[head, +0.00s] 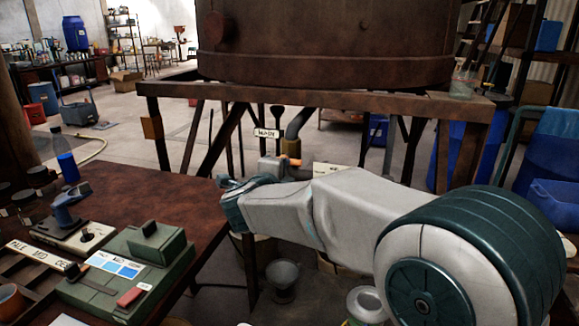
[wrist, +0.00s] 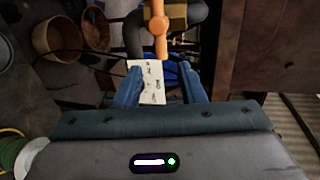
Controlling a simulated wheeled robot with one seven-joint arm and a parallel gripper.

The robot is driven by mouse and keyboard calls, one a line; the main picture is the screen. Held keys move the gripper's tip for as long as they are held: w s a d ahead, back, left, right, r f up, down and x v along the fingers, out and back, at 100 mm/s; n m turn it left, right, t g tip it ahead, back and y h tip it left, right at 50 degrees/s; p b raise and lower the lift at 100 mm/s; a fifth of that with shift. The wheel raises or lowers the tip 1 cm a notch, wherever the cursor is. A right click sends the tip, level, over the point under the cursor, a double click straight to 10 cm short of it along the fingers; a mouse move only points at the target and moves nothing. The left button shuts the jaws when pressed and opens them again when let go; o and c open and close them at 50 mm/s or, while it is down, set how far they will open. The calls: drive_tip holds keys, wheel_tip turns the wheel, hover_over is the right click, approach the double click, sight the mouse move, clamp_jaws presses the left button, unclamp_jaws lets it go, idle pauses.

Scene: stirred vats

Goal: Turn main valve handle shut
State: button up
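The valve handle is an orange lever (wrist: 158,28) at the top centre of the wrist view, with a rounded end, lying against a brass-coloured valve body (wrist: 177,16). In the head view a small orange part of the handle (head: 291,161) shows just beyond my gripper (head: 232,186). In the wrist view the two blue fingers of my gripper (wrist: 160,74) stand apart, and the handle lies ahead of their tips, not between them. A white label (wrist: 151,84) with writing shows in the gap between the fingers; whether they touch it cannot be told.
A large rusty vat (head: 325,45) stands on a dark frame (head: 350,100) above my arm. A brown table (head: 130,195) with a green box (head: 125,272) is at the left. Buckets (head: 283,280) stand on the floor below. A dark pipe (wrist: 133,35) runs beside the valve.

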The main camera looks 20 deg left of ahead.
drive_tip(key=shift+s+r, duration=0.15)
drive_tip(key=shift+s, duration=0.65)
drive_tip(key=shift+s+r, duration=0.15)
drive_tip(key=shift+s, duration=0.65)
drive_tip(key=d+r+n+g+y+p, duration=0.2)
drive_tip(key=d+r+n+y+p, duration=0.3)
drive_tip(key=d+r+n+p, duration=0.45)
drive_tip(key=s+d+f+n+g+h+p, duration=0.2)
drive_tip(key=s+d+n+g+p, duration=0.2)
drive_tip(key=s+d, duration=0.8)
drive_tip(key=s+d+f+n+g+h+p, duration=0.2)
drive_tip(key=s+d+g+p, duration=0.4)
drive_tip(key=s+d, duration=0.6)
drive_tip(key=d+n+g+h, duration=0.1)
drive_tip(key=d+n, duration=0.1)
drive_tip(key=shift+d, duration=0.35)
